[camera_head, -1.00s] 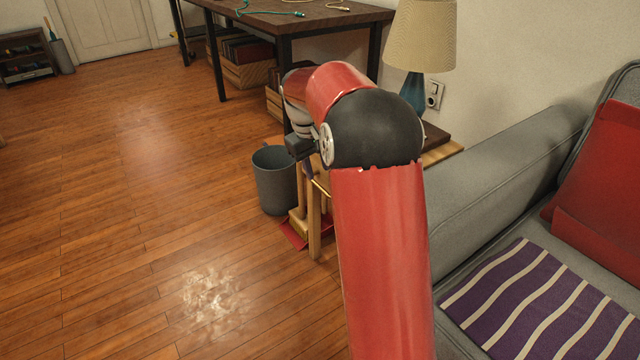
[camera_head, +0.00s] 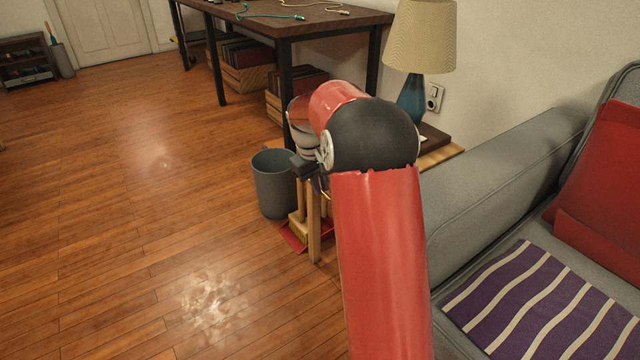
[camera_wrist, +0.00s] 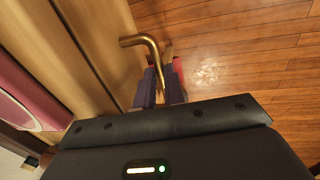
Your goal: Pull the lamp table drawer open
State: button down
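The lamp table (camera_head: 441,155) stands beside the sofa arm, with a lamp (camera_head: 424,40) on it. My arm hides most of the table and its drawer front in the head view. In the wrist view, the wooden front (camera_wrist: 98,45) fills the upper left. A curved brass handle (camera_wrist: 147,41) sticks out from it. My gripper (camera_wrist: 162,82) has its fingers close together on both sides of the handle bar, and it looks shut on it. I see no clear gap showing the drawer out.
A grey bin (camera_head: 272,186) stands left of the table. A red dustpan (camera_head: 292,238) and a brush (camera_head: 299,229) are by the table leg. The grey sofa (camera_head: 500,185) is close on the right. The wooden floor (camera_head: 150,230) at left is clear. A dark desk (camera_head: 300,22) stands behind.

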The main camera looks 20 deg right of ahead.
jog(key=shift+a, duration=0.15)
jog(key=s+a+p, duration=0.1)
jog(key=s+a, duration=0.2)
jog(key=a, duration=1.4)
jog(key=shift+s, duration=0.2)
jog(key=c, duration=1.5)
grip_release()
jog(key=r, duration=0.2)
jog(key=a+r+p, duration=0.1)
jog(key=r, duration=0.4)
jog(key=shift+s+a+r+p, duration=0.1)
jog(key=shift+a+r+p, duration=0.05)
jog(key=shift+r+p, duration=0.15)
